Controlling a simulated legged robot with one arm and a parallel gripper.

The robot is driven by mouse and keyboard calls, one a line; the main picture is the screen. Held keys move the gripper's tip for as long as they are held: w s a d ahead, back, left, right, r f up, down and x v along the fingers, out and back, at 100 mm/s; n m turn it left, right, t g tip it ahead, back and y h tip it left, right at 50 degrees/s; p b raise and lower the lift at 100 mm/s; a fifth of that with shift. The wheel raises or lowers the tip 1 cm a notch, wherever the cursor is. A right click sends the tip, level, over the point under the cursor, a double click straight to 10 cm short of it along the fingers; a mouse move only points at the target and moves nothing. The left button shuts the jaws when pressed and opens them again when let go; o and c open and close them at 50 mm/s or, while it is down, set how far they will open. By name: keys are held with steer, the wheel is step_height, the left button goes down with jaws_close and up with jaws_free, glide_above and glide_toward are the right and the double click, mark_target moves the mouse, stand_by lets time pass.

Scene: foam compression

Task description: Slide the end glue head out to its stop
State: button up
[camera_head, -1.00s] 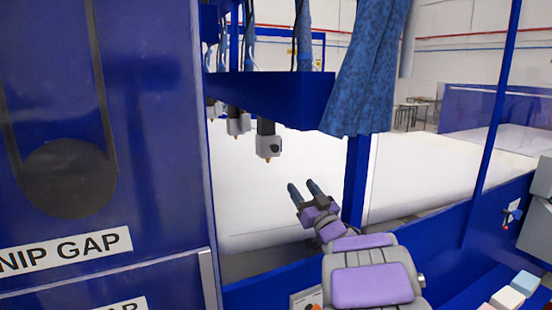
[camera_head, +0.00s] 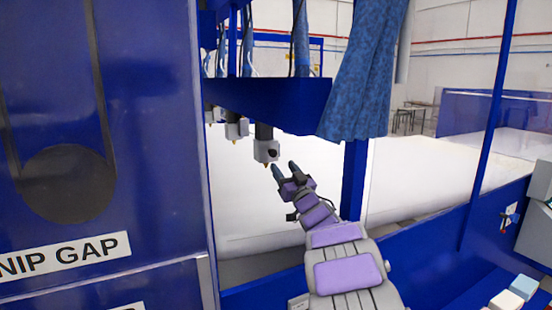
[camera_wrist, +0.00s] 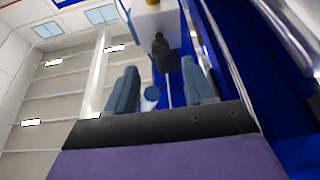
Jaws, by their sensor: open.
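The end glue head (camera_head: 265,150) is a pale grey block with a dark round knob on its face and a brass tip below. It hangs from a black stem under the blue beam (camera_head: 275,100), nearest of the row. My gripper (camera_head: 285,171) is open and empty, just below and right of this head, apart from it. In the wrist view, the gripper's two blue-grey fingers (camera_wrist: 158,90) stand apart. Beyond them is the pale head block (camera_wrist: 160,20) with the dark knob (camera_wrist: 160,45) pointing down between the fingers.
Other glue heads (camera_head: 236,130) hang further back to the left. A blue patterned curtain (camera_head: 362,75) hangs right of the beam, beside a blue post (camera_head: 354,180). A blue NIP GAP panel (camera_head: 150,150) fills the left. White foam (camera_head: 260,200) lies below the heads.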

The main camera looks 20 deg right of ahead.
mark_target(274, 155)
steer(key=shift+x, duration=3.15)
jaws_close()
